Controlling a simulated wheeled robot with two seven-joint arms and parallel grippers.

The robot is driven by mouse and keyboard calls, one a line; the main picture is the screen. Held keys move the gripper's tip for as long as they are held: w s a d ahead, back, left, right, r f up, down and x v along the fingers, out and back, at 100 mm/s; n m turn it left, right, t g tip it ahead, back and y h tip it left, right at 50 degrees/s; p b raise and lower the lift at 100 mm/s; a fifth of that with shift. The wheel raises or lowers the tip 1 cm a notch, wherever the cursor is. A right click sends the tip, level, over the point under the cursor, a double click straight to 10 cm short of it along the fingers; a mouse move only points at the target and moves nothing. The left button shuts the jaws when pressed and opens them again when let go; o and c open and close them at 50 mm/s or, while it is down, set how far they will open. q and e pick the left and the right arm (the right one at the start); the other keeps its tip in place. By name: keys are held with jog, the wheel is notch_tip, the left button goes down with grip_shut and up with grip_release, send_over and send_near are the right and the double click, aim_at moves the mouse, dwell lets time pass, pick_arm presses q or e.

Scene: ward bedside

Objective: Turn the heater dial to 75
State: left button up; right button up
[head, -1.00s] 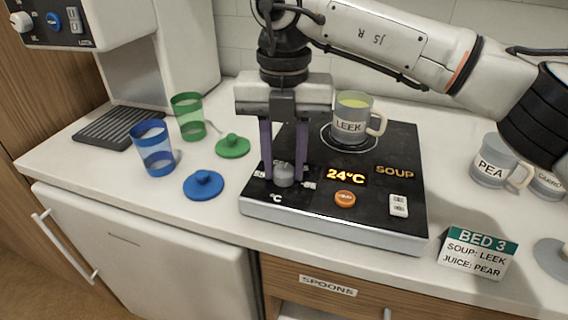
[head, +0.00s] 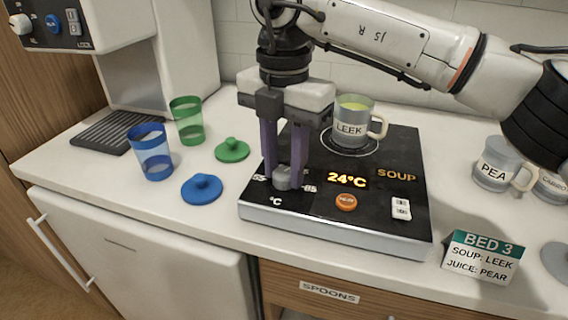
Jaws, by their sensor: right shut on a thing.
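The heater (head: 330,229) is a flat black plate with a silver front edge on the counter. Its grey dial (head: 284,180) is at the front left, above a °C mark. My right gripper (head: 285,178) points down and is shut on the dial, with its purple fingers on either side. The fingers hide part of the dial and its scale, so I cannot read its setting. The orange display (head: 347,180) reads 24°C, with SOUP lit beside it. A grey LEEK mug (head: 350,127) with green contents stands on the heater's ring. My left gripper is not in view.
An orange button (head: 346,202) and a white switch (head: 401,208) are right of the dial. Blue (head: 152,154) and green (head: 188,122) cups and their lids stand left. A PEA mug (head: 496,166) and BED 3 card (head: 482,257) are at the right.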

aim_at(284, 171)
jog(key=shift+r, duration=0.1)
jog(key=o, duration=1)
jog(key=shift+o, duration=0.2)
notch_tip(284, 171, up, 10)
jog(key=shift+r+p, duration=0.15)
jog(key=shift+p, duration=0.3)
